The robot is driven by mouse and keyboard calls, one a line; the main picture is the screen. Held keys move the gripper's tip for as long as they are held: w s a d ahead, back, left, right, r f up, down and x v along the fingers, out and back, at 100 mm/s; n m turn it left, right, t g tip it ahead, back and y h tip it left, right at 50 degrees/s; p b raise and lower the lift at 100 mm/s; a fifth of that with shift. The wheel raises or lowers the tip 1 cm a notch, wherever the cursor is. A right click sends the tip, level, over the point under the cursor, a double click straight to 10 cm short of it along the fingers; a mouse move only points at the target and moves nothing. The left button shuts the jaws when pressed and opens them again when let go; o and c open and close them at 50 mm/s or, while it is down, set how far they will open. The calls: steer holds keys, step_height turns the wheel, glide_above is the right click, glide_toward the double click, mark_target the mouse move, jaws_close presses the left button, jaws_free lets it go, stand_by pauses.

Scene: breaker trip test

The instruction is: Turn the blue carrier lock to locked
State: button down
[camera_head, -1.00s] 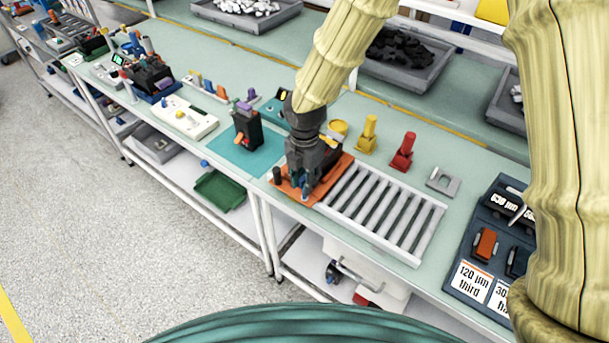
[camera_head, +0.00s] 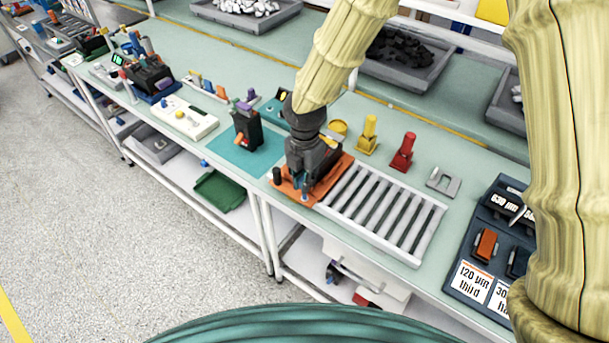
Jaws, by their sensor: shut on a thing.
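My gripper (camera_head: 303,186) points down over the orange carrier (camera_head: 328,186) at the left end of the roller track. It is shut on the blue carrier lock (camera_head: 304,196), of which only a small blue part shows below and between the fingers. The fingers hide most of the lock, so I cannot tell which way it is turned. A dark block stands on the carrier behind the gripper, partly hidden by it. A dark peg (camera_head: 277,175) stands at the carrier's left corner.
The grey roller track (camera_head: 385,208) runs to the right of the carrier. Yellow (camera_head: 368,134) and red (camera_head: 404,152) upright pieces stand behind it. A dark breaker (camera_head: 247,130) stands on a teal mat (camera_head: 262,160) to the left. A labelled dark tray (camera_head: 463,284) lies at right.

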steer(key=shift+r, duration=0.1)
steer(key=shift+m+p, duration=0.3)
steer(key=shift+m, duration=0.7)
steer(key=shift+m, duration=1)
steer(key=shift+p, duration=0.3)
